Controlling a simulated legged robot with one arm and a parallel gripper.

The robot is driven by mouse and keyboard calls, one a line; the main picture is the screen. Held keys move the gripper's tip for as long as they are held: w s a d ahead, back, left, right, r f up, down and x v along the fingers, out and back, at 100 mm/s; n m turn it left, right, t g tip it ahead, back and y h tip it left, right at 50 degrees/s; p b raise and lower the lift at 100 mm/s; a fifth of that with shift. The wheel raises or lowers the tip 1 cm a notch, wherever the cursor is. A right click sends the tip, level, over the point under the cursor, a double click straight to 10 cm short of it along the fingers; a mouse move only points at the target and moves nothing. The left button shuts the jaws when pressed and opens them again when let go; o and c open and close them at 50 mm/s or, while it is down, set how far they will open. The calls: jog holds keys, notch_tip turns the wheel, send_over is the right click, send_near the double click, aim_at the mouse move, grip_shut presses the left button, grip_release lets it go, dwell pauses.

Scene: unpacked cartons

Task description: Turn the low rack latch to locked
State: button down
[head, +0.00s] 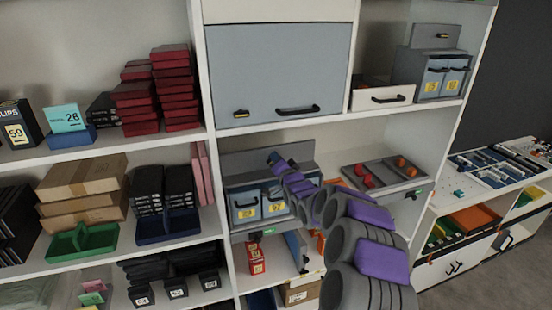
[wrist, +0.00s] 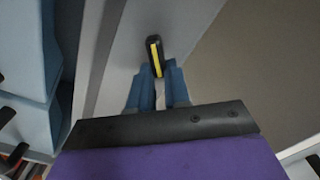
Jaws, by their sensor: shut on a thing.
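The low rack (head: 244,207) is grey with two blue numbered drawers and stands on a middle shelf in the head view. My gripper (head: 274,158) reaches to its upright back panel (head: 238,164) and hides the latch there. In the wrist view, the latch (wrist: 154,52) is a small black handle with a yellow stripe, on a pale grey panel. It points nearly straight along the picture's height, tilted slightly. My gripper (wrist: 158,85) is shut on the latch's near end, with one blue finger on each side.
A similar rack (head: 413,66) with its own latch (head: 441,36) stands on the upper right shelf. A closed grey-blue door (head: 275,70) is above my gripper. A grey tray with red knobs (head: 384,174) is to the right. A red box (head: 256,258) stands below.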

jog(key=m, duration=0.2)
jog(key=f+m+p, duration=0.1)
jog(key=m, duration=0.1)
jog(key=shift+d, duration=0.2)
jog(key=shift+f+m, duration=0.15)
jog(key=shift+m, duration=0.7)
jog(key=shift+f+m, duration=0.15)
jog(key=shift+m, duration=0.7)
jog(key=shift+f, duration=0.1)
jog(key=c, duration=1.1)
grip_release()
jog(key=shift+d, duration=0.1)
jog(key=shift+r, duration=0.2)
jog(key=shift+s, duration=0.1)
